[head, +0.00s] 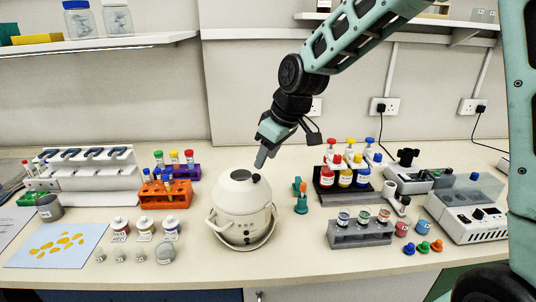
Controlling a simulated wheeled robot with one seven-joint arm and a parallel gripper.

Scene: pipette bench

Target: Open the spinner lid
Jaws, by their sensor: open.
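The spinner appears to be the rounded cream device (243,215) standing at the middle of the bench. Its domed lid (232,190) looks closed. A dark round patch (240,175) is on the lid's top, and a small dark knob (256,178) is at its right edge. My gripper (261,161) points down just above and behind the knob, close to the lid. It looks empty. The fingers overlap from this angle, and whether they touch the lid cannot be told.
An orange tube rack (166,195) stands left of the device. A small teal item (300,198) stands close on its right. A grey rack with jars (360,234) and a box with a clear cover (468,205) are further right. The bench front edge is near.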

